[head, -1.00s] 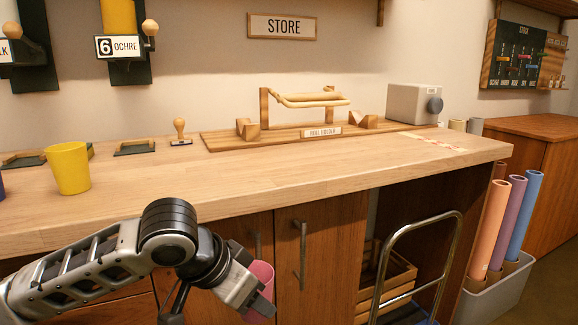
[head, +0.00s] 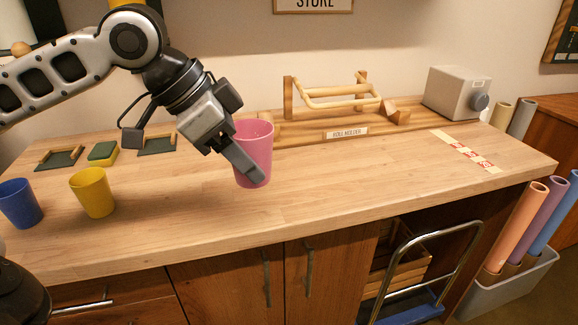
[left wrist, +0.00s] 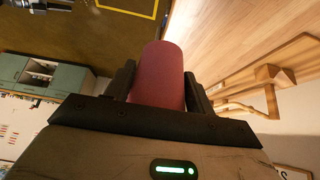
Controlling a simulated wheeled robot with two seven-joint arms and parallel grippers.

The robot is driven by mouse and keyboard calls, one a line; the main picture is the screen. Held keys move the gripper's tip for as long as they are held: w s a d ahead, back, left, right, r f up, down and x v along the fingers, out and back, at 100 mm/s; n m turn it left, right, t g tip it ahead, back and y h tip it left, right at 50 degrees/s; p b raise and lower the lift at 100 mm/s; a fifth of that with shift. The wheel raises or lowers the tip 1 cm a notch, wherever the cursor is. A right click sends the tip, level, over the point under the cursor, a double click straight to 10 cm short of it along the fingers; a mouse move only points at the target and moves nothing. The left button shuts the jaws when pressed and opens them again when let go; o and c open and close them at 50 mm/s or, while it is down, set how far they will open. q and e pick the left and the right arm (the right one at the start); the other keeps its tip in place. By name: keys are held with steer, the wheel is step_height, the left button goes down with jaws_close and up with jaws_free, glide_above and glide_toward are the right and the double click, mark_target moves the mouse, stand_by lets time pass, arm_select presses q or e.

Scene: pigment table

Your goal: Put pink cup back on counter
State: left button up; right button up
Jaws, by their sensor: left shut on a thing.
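The pink cup (head: 256,150) is upright in my left gripper (head: 243,160), over the wooden counter (head: 330,180). The gripper is shut on the cup's side, with one finger across its front. In the left wrist view the cup (left wrist: 160,75) sits between both fingers of the gripper (left wrist: 158,90). The cup's base is close to the counter top; I cannot tell whether it touches. My right gripper is not in view.
A yellow cup (head: 92,192) and a blue cup (head: 20,203) stand on the counter at left. The roll holder (head: 335,105) is behind the pink cup. A grey box with a knob (head: 455,92) stands at back right. The counter's front middle is clear.

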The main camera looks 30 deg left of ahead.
arm_select(q)
steer(key=w+f, duration=0.3)
steer(key=w+a+f, duration=0.1)
steer(key=w+f, duration=0.1)
steer(key=w, duration=0.2)
steer(key=w+a+f, duration=0.1)
steer(key=w+f, duration=0.2)
steer(key=w, duration=0.1)
steer(key=shift+a+f+p, duration=0.2)
steer(key=shift+f+p, duration=0.1)
steer(key=shift+p, duration=0.05)
steer(key=f, duration=0.3)
steer(key=shift+w+f, duration=0.15)
steer(key=shift+w, duration=0.05)
steer(key=shift+f, duration=0.1)
steer(key=shift+f, duration=0.1)
steer(key=o, duration=1)
steer(key=v, duration=1.2)
